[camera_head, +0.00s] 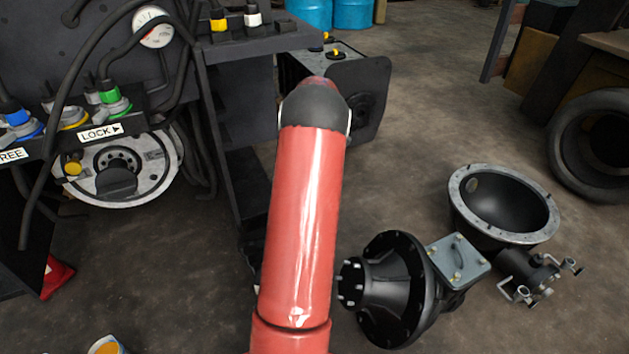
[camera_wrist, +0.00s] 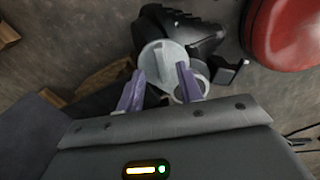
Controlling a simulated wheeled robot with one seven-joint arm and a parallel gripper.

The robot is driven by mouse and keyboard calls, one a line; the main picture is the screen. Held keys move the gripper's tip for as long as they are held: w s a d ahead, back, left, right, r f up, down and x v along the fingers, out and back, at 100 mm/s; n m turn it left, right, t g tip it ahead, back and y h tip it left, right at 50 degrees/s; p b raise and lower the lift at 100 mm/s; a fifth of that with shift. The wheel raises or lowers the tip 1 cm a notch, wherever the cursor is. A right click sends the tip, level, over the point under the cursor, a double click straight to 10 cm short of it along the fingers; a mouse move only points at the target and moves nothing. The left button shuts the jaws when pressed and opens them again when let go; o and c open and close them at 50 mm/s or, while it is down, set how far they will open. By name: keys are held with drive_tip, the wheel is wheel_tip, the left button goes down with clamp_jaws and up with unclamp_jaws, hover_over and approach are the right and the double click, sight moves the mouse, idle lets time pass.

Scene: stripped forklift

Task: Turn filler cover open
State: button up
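A pale grey round cover (camera_wrist: 166,62) with a raised straight rib across its face shows in the wrist view, seated on a black body; I take it to be the filler cover. A lighter ring (camera_wrist: 191,88) sits beside it, partly behind the right finger. My gripper (camera_wrist: 160,78) has two purple fingers spread apart at the cover's near edge, with nothing held between them. I cannot tell whether they touch it. In the head view my red arm hides the gripper, and I cannot make out the cover there.
In the head view, a black flanged housing (camera_head: 395,290), an open bell-shaped housing (camera_head: 505,205) and a tyre (camera_head: 597,145) lie at right. A dark panel with gauge (camera_head: 153,27) and hoses stands at left. A red rounded surface (camera_wrist: 283,35) is close by in the wrist view.

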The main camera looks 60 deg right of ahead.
drive_tip(key=shift+r, duration=1.85)
drive_tip(key=w+a+r+m+t+h, duration=0.1)
drive_tip(key=w+a+r, duration=0.35)
drive_tip(key=a, duration=0.45)
drive_tip(key=w+a+r+m, duration=0.1)
drive_tip(key=w+a+r, duration=0.4)
drive_tip(key=a, duration=0.4)
drive_tip(key=w+a+r+m+t+h, duration=0.1)
drive_tip(key=w+a+r, duration=0.4)
drive_tip(key=a, duration=0.4)
drive_tip(key=s+a+r+m+t, duration=0.1)
drive_tip(key=s+a+r, duration=0.1)
drive_tip(key=a, duration=0.6)
drive_tip(key=s+a+r, duration=0.2)
drive_tip(key=s+a, duration=0.1)
drive_tip(key=a, duration=0.4)
drive_tip(key=s+a+f+m+t+y, duration=0.2)
drive_tip(key=s+a+m, duration=0.1)
drive_tip(key=s+a, duration=0.6)
drive_tip(key=a, duration=0.3)
drive_tip(key=shift+s+a+t, duration=0.3)
drive_tip(key=shift+s, duration=0.05)
